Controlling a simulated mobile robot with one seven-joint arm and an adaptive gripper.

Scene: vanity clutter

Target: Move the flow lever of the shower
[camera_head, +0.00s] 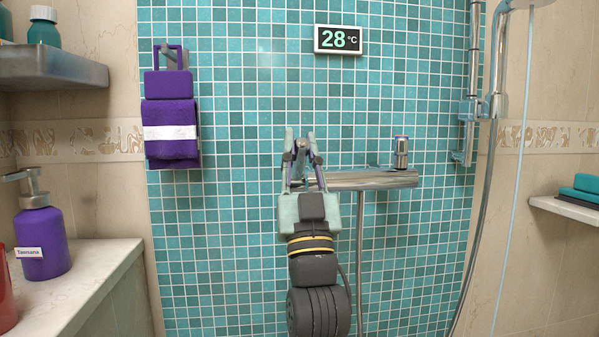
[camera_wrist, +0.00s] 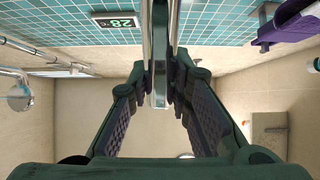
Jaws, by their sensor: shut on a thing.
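The shower's chrome mixer bar (camera_head: 365,180) runs across the tiled wall. My gripper (camera_head: 303,140) is at its left end, reaching up from below, and hides most of that end. In the wrist view the flow lever (camera_wrist: 160,85) is a narrow chrome piece between the two fingers of my gripper (camera_wrist: 167,90). The fingers are closed on it from both sides. In the head view the lever is mostly hidden by the fingers. An upright chrome knob (camera_head: 401,152) stands at the bar's right end.
A purple towel (camera_head: 171,130) hangs at the left, and a 28 °C display (camera_head: 338,40) is above. A shower rail and hose (camera_head: 483,200) are at the right. A purple pump bottle (camera_head: 42,238) stands on the left counter (camera_head: 95,270). The wall around the bar is clear.

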